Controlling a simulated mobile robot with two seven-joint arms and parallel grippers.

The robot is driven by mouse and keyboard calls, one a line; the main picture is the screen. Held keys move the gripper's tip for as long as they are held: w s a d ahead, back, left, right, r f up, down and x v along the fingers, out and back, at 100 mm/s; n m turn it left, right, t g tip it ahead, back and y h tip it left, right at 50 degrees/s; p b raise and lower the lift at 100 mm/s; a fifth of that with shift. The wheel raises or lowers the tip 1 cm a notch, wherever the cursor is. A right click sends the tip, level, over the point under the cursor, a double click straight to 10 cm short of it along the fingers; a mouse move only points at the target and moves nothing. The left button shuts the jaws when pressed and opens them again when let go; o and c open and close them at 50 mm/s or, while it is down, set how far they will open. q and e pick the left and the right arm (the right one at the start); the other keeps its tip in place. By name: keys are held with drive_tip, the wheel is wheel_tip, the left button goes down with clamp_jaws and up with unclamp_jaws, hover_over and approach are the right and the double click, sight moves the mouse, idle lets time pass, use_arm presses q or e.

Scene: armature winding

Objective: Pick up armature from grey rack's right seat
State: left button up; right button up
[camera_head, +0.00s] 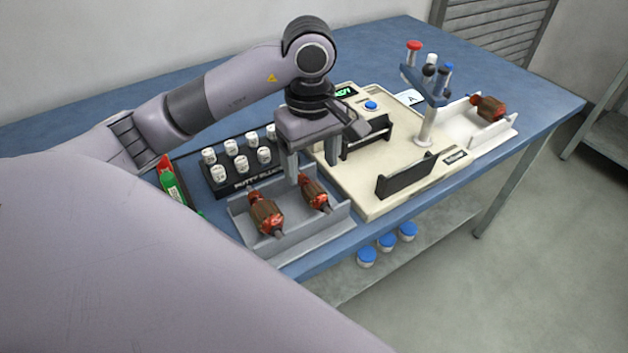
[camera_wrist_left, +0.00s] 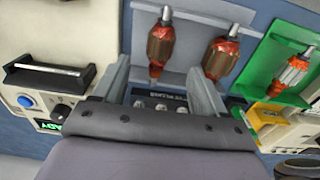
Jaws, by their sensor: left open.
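The grey rack (camera_head: 292,236) holds two brown-wound armatures with red ends. The right-seat armature (camera_head: 316,194) lies beside the left-seat armature (camera_head: 266,214). In the left wrist view, the right-seat armature (camera_wrist_left: 161,44) appears on the left and the other armature (camera_wrist_left: 221,58) on the right, both on the grey rack (camera_wrist_left: 195,12). My left gripper (camera_head: 311,166) is open and points down above the right seat. In the left wrist view its fingers (camera_wrist_left: 159,68) are apart, with the right-seat armature showing between them, not gripped. My right gripper is not in view.
A black holder (camera_head: 246,183) with several white-capped bottles stands behind the rack. A cream machine (camera_head: 372,195) stands close on the right. A white tray (camera_head: 490,133) with another armature is farther right. A green holder (camera_wrist_left: 265,62) stands beside the rack.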

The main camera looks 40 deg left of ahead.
sight(313, 186)
use_arm(q)
wheel_tip(313, 186, down, 2)
drive_tip(key=shift+s+d+f, duration=0.15)
drive_tip(key=shift+f+p, duration=0.45)
drive_tip(key=shift+f, duration=1.75)
drive_tip(key=c, duration=1.3)
